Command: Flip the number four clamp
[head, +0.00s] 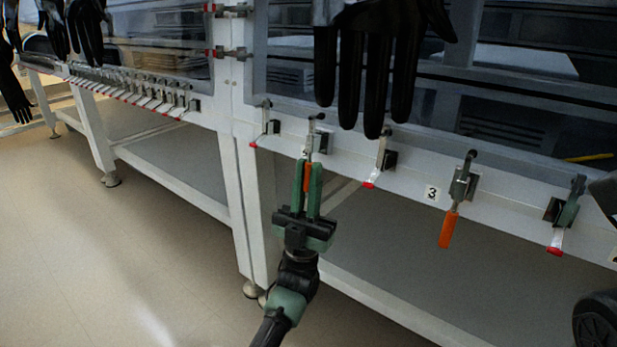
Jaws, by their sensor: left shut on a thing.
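My left gripper (308,168) is shut on the orange handle of a toggle clamp (312,132) on the white frame rail. The handle hangs down between the green fingers. A small label beside this clamp is mostly hidden, so I cannot read its number. A second clamp with an orange handle (448,229) hangs handle down to the right, beside a plate marked 3 (432,193). No readable 4 shows. My right gripper is not in view.
Red-tipped clamps stand along the rail: one left of my gripper (265,125), one right of it (380,160) and one far right (562,215). A black glove (375,60) hangs just above. A black wheel (597,322) shows at lower right. The floor at left is clear.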

